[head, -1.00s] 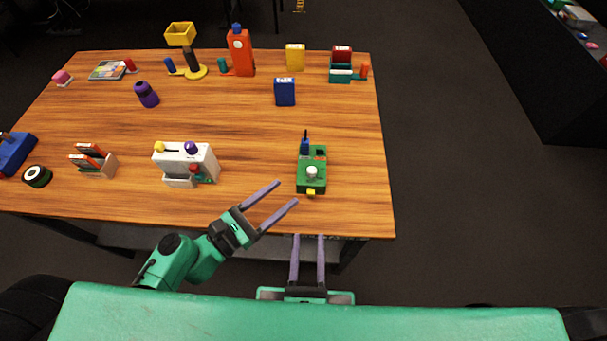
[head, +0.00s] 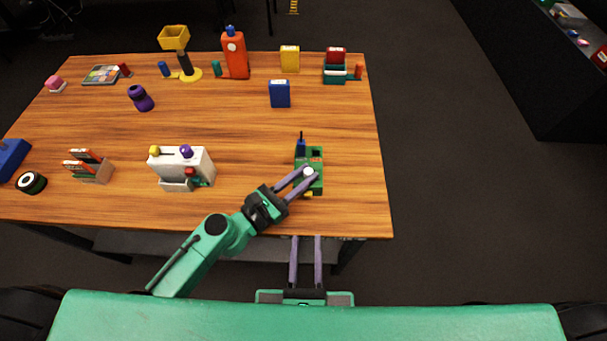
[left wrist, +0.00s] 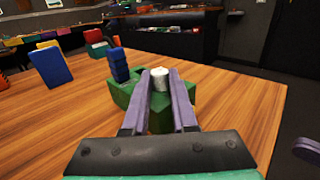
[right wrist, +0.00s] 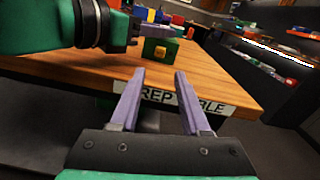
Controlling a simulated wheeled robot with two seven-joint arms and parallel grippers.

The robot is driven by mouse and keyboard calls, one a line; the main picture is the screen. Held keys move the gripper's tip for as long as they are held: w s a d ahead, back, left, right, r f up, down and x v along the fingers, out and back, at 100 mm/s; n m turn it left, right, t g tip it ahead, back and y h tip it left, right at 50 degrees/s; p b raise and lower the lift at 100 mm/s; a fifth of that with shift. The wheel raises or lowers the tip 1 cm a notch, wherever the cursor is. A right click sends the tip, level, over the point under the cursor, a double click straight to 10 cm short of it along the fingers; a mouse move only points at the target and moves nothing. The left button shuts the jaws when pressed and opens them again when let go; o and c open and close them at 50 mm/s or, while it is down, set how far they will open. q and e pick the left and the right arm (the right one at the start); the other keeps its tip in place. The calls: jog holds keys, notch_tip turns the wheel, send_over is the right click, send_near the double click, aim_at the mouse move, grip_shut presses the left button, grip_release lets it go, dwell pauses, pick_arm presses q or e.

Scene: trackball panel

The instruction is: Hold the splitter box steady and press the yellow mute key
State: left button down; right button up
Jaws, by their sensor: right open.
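The green splitter box (head: 317,155) stands near the table's front right edge, with a blue plug (head: 301,147) at its back and a white knob (head: 308,171) on top. The yellow mute key (head: 308,194) is at its front, and also shows in the right wrist view (right wrist: 160,51). My left gripper (left wrist: 160,75) is over the box, its fingers close on both sides of the white knob, and appears shut on it. My right gripper (head: 307,239) is open and empty, in front of the table edge; the box stands beyond its fingertips in the right wrist view.
A white panel (head: 200,165) with a purple ball and yellow knob stands left of the box. A blue box (head: 280,94) and other items stand farther back. My left arm crosses the table's front edge. The table right of the box is clear.

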grip_shut()
dwell(1.5)
